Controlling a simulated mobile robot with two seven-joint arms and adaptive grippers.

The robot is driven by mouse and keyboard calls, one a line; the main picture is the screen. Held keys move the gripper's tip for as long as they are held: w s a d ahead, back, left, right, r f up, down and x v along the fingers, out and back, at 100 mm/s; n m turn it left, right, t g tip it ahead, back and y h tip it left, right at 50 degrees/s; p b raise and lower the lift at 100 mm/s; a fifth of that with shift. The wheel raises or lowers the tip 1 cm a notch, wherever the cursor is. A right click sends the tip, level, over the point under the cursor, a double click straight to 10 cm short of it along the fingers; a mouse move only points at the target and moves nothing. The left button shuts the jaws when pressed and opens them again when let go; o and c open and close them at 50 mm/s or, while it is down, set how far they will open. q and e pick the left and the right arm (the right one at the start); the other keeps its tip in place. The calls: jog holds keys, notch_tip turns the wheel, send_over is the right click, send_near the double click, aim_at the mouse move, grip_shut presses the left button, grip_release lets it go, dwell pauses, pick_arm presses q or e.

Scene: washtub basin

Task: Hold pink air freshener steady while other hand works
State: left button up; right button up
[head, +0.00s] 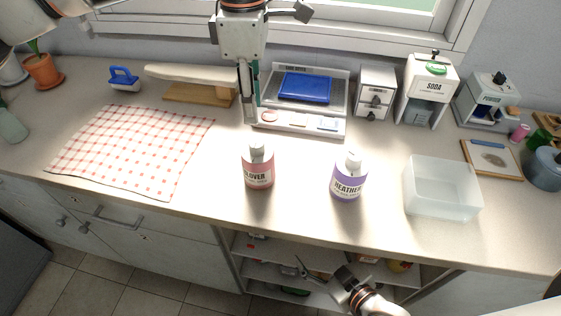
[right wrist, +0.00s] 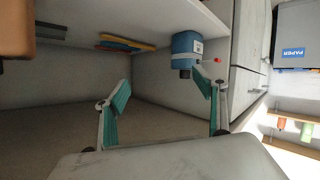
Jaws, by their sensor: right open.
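A pink bottle with a white cap, labelled like "CLOVER" (head: 258,174), stands upright on the counter. A purple "HEATHER" bottle (head: 349,181) stands to its right. My left gripper (head: 250,112) points down behind the pink bottle, in front of the scale-like tray, and appears apart from the bottle. Its fingers are seen nearly edge-on, so their opening is unclear. My right gripper (head: 316,276) is low in front of the counter, by the open shelves. In the right wrist view its teal-padded fingers (right wrist: 160,92) are open with nothing between them.
A blue container (right wrist: 186,50) is near one right fingertip, by the shelf. A checked cloth (head: 135,148) lies left on the counter (head: 225,135). A translucent bin (head: 440,190) stands right. A soda dispenser (head: 425,92) and blue-topped tray (head: 304,88) stand behind. Open shelves (head: 318,258) are below.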

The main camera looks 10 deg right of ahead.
jog(key=s+a+r+n+g+y, duration=0.2)
jog(key=s+a+r+n+y, duration=0.3)
jog(key=a+r+n, duration=0.5)
jog(key=s+a+r+n+g+y, duration=0.25)
jog(key=a+r+n+y, duration=0.45)
jog(key=n, duration=0.5)
notch_tip(320, 180, up, 4)
jog(key=d+n, duration=0.1)
jog(key=n, duration=0.2)
jog(key=n+t+h, duration=0.6)
jog(key=n, duration=0.4)
send_near(260, 163)
jog(key=w+f, duration=0.1)
jog(key=w+a+f, duration=0.1)
jog(key=w, duration=0.1)
jog(key=w+a+f, duration=0.1)
jog(key=shift+w+f, duration=0.15)
jog(key=shift+f, duration=0.15)
jog(key=shift+w+d+n+t, duration=0.15)
jog(key=shift+w+n+t, duration=0.1)
jog(key=shift+n, duration=0.15)
jog(key=shift+w, duration=0.2)
jog(key=shift+x, duration=3.65)
